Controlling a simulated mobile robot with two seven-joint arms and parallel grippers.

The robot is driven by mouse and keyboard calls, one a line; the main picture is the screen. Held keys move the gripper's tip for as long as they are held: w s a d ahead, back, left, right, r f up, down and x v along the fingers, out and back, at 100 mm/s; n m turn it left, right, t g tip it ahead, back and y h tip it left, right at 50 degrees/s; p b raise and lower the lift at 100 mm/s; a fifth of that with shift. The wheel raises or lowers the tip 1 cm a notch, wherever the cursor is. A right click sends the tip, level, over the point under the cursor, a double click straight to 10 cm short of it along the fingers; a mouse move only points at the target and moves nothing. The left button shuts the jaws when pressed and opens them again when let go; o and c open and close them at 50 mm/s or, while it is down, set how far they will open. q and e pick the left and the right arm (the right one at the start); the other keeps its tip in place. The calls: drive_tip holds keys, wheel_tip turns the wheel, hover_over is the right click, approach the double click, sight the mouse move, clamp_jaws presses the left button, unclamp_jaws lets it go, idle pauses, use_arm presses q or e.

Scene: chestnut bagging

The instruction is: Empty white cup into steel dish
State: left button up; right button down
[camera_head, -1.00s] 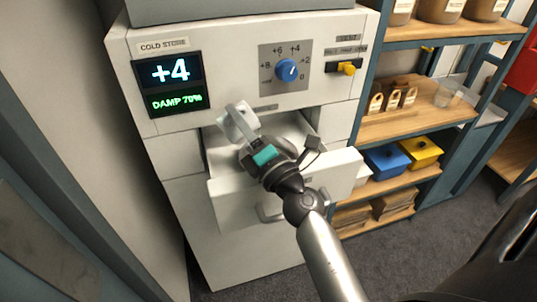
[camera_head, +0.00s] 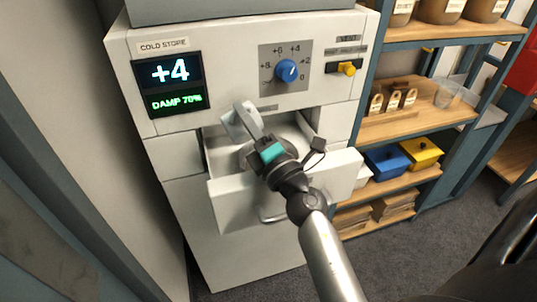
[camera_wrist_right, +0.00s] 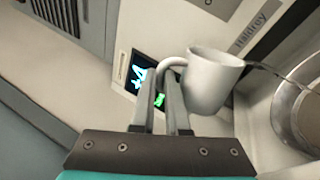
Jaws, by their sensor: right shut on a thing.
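My right gripper (camera_head: 246,112) is shut on the handle of the white cup (camera_wrist_right: 212,80), over the open drawer. In the right wrist view the fingertips (camera_wrist_right: 166,72) pinch the handle, and the cup's rim faces the upper part of the picture. In the head view my gripper and arm cover much of the drawer's inside. My left gripper is not in view.
The white drawer (camera_head: 232,208) stands open from the cold store cabinet (camera_head: 225,75), with a dial (camera_head: 286,70) above it.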

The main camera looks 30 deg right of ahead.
drive_tip(key=shift+d+r+m+h, duration=0.3)
drive_tip(key=shift+d+m+h, duration=0.1)
drive_tip(key=shift+d+m, duration=0.45)
drive_tip(key=shift+s+d+f+m+h, duration=0.1)
drive_tip(key=shift+d+f+m+h, duration=0.15)
drive_tip(key=shift+m, duration=0.3)
drive_tip(key=shift+s+d+f+m+h, duration=0.1)
drive_tip(key=shift+f+m+h, duration=0.1)
drive_tip(key=shift+m+h, duration=0.25)
drive_tip(key=shift+d+r+m+p, duration=0.1)
drive_tip(key=shift+m+p, duration=0.25)
drive_tip(key=shift+m, duration=0.2)
